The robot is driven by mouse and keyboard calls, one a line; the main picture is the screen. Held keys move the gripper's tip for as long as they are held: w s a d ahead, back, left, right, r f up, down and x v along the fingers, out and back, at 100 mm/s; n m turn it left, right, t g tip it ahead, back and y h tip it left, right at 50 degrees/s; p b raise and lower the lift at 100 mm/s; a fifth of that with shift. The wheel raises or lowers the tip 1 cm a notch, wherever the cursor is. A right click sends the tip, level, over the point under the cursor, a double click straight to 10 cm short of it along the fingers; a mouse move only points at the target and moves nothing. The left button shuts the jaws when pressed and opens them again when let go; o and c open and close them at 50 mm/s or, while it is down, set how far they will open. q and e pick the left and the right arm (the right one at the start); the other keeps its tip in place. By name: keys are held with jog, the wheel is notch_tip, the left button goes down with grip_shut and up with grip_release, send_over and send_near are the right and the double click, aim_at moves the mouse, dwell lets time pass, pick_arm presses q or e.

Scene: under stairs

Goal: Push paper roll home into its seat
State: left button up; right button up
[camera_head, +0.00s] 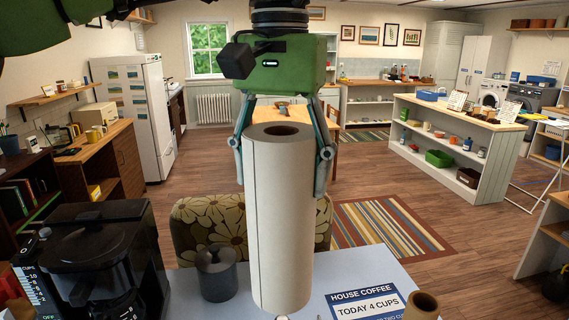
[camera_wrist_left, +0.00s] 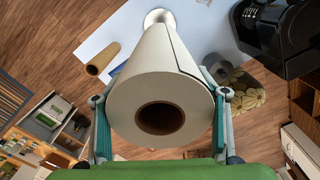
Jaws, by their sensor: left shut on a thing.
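The paper roll (camera_head: 280,225) is a tall, off-white cylinder with a brown hollow core, held nearly upright above the pale table (camera_head: 385,272). My left gripper (camera_head: 280,165) is shut on it near its top, with one finger on each side. In the left wrist view the paper roll (camera_wrist_left: 160,75) points away from me with its open core facing the camera. A pale round piece (camera_wrist_left: 160,17), perhaps the seat, shows at its far end. Whether the roll's lower end touches it, I cannot tell. My right gripper is not in view.
A "HOUSE COFFEE" sign (camera_head: 366,301) and a brown cardboard tube (camera_head: 421,306) are on the right. A flowered chair (camera_head: 205,220) stands behind the table.

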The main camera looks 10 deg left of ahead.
pick_arm(q)
jog(key=shift+f, duration=0.35)
notch_tip(320, 180, down, 5)
jog(key=b, duration=0.5)
jog(key=shift+w+f, duration=0.15)
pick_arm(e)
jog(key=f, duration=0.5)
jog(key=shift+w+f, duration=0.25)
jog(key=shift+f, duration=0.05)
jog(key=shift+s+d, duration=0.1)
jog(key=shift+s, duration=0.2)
pick_arm(q)
jog(key=shift+f, duration=0.15)
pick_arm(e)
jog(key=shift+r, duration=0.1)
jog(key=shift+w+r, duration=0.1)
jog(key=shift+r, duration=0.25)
pick_arm(q)
jog(key=shift+f, duration=0.15)
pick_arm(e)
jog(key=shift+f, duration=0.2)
